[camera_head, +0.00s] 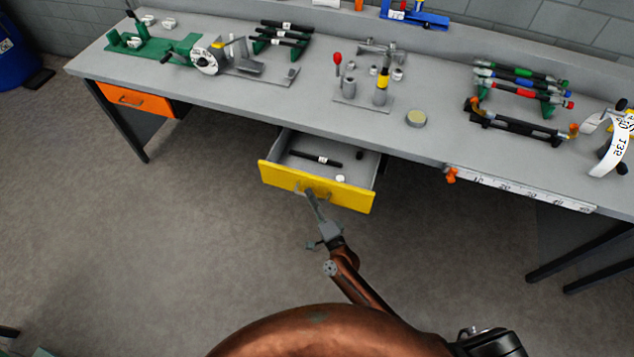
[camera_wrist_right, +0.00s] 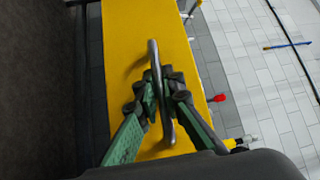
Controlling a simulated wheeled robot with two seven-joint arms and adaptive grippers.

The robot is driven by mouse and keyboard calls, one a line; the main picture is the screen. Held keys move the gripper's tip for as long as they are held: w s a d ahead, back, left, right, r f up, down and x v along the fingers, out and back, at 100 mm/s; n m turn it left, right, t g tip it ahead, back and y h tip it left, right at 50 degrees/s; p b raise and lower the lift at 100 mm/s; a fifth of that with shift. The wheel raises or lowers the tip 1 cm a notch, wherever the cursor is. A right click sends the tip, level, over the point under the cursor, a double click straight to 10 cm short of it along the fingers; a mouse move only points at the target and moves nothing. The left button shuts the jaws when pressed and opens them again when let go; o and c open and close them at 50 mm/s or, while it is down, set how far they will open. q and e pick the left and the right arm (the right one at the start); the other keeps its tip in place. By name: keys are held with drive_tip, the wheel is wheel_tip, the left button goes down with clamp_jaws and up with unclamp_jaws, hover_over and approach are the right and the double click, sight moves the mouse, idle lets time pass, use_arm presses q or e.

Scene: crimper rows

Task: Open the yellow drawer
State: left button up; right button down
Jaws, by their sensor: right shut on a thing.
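The yellow drawer (camera_head: 347,194) is pulled out from under the grey bench, with its inside in view. A black rod with a white label (camera_head: 315,158) lies in it, with a small white piece and a small dark piece. My right gripper (camera_head: 310,193) is at the drawer's front. In the right wrist view, its green and black fingers (camera_wrist_right: 161,100) are shut on the grey bar handle (camera_wrist_right: 153,55) of the yellow front (camera_wrist_right: 125,45). My left gripper is not in view.
An orange drawer (camera_head: 135,101) at the left end of the bench (camera_head: 330,118) is shut. Tools and racks stand on the bench top. A white ruler strip (camera_head: 520,188) runs along the front edge at right. The floor before the drawer is clear.

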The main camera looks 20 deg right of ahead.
drive_tip(key=shift+s+a+p, duration=0.2)
drive_tip(key=shift+s+a, duration=0.35)
drive_tip(key=shift+s, duration=0.25)
drive_tip(key=shift+s+a+p, duration=0.15)
drive_tip(key=shift+s+a, duration=0.35)
drive_tip(key=shift+s, duration=0.3)
drive_tip(key=c, duration=2.1)
unclamp_jaws()
drive_tip(key=v, duration=1.2)
drive_tip(key=shift+f, duration=0.1)
